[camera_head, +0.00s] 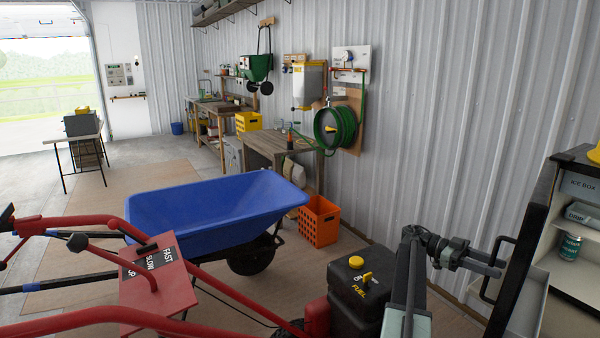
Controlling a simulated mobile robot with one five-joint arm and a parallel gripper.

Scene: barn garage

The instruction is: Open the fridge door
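The fridge (578,240) stands at the right edge, cut off by the frame. Its dark door (520,240) is swung open, seen nearly edge-on, with pale inner shelving on its right side. The lit inside shows an "ICE BOX" label, a drawer and a green can (569,248). A dark loop handle (487,284) is on the door's left, outer face. My gripper (496,267) reaches right to this handle, and its fingers overlap the handle's bar. Whether they close on the bar is too small to tell.
A black fuel tank (358,288) and red machine (160,285) with long handlebars fill the front. A blue wheelbarrow (215,212) and orange crate (320,222) stand behind. Workbenches (270,146) line the metal wall. Open floor lies at the left, toward the garage opening.

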